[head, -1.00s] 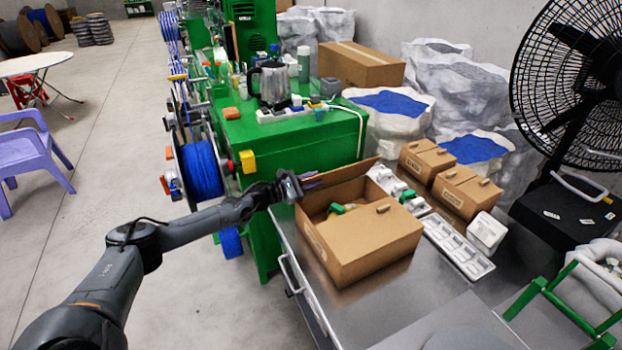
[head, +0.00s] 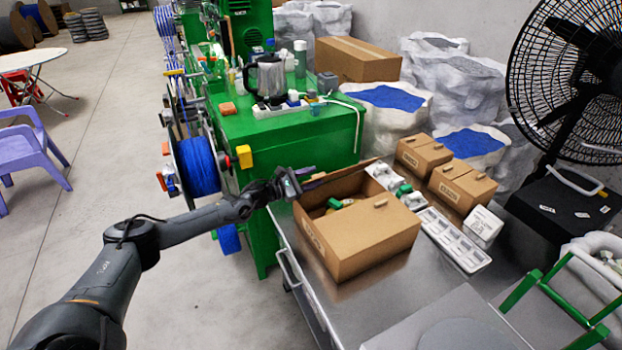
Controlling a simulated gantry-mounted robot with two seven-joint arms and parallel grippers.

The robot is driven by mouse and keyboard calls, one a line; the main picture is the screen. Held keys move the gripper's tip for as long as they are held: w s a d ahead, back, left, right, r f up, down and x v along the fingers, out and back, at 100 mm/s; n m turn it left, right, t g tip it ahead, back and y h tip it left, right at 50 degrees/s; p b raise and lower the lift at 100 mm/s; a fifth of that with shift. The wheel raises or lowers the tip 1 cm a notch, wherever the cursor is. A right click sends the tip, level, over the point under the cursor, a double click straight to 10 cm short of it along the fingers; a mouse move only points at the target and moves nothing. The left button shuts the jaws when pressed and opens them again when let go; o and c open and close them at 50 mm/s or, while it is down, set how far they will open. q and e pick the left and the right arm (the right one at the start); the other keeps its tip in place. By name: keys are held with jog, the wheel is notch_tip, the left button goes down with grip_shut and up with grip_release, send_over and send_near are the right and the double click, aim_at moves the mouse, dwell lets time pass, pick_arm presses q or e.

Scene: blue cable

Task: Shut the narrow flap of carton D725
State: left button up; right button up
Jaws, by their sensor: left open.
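The large open carton (head: 372,242) stands on the metal table. Its label, on the left end, is too small to read, so I cannot confirm D725. A wide flap covers its right part. A raised flap (head: 345,179) stands along its far side. A green item (head: 334,203) and something yellowish show inside. My left gripper (head: 308,177) is open at the carton's far left corner, beside the left end of the raised flap. I cannot tell whether its fingers touch the flap. My right gripper is not in view.
Smaller cartons (head: 463,187) and a white tray (head: 454,240) lie right of the open carton. The green bench (head: 335,120) with a kettle (head: 267,79) is behind. A black fan (head: 570,85) stands at right. The table (head: 400,300) is bare in front of the carton.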

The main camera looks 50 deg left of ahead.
pick_arm(q)
jog(key=shift+s+a+r, duration=0.1)
jog(key=shift+a, duration=0.05)
jog(key=s+a+p, duration=0.1)
jog(key=s+p, duration=0.2)
jog(key=s, duration=0.7)
jog(key=shift+s+a, duration=0.15)
jog(key=shift+s, duration=0.1)
dwell(0.4)
